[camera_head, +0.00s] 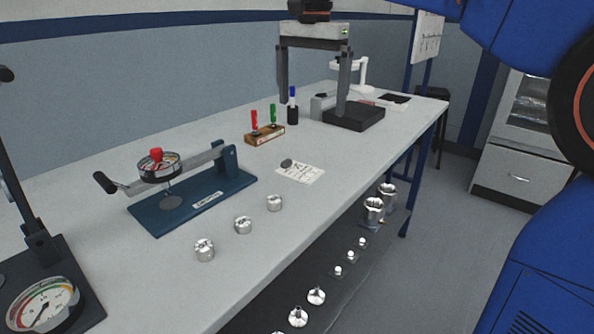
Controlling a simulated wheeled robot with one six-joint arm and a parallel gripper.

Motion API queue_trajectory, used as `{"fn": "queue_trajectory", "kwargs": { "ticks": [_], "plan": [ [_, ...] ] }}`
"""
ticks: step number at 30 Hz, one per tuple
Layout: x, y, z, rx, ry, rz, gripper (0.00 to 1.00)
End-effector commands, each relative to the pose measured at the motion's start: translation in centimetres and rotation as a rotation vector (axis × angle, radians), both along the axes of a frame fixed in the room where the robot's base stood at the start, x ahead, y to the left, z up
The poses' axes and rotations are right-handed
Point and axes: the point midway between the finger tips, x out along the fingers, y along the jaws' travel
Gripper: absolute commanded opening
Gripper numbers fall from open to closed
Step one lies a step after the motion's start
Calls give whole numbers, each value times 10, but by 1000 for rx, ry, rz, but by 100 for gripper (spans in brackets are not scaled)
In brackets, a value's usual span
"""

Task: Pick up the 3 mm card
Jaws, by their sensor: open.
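My gripper (312,102) hangs at the top middle, its two grey fingers pointing down and wide apart, with nothing between them. It appears above the far part of the long grey table (335,170). A small white printed card (304,174) lies flat on the table, nearer than the gripper and below it in the picture. A dark round disc (286,163) sits at the card's upper left edge. The print is too small to read, so I cannot tell whether this is the 3 mm card.
A wooden block (265,135) holds red and green handled tools. A blue lever fixture (190,203) and several small metal cylinders (243,225) stand nearer. A black-based device (354,117) stands behind my gripper. A dial gauge (44,304) is at the lower left. More metal parts lie on a lower shelf.

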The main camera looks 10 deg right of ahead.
Motion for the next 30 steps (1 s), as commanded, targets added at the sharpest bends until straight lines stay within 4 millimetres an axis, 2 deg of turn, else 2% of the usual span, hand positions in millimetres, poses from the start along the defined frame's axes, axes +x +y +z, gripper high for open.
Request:
{"fn": "queue_trajectory", "kwargs": {
  "ticks": [3,9,24,30],
  "plan": [
    [10,15,7,-6,17,-30,100],
    [13,22,3,-10,27,-49,100],
    [12,21,-83,-11,29,-48,100],
    [13,21,-107,-10,27,-48,100]
  ]
}}
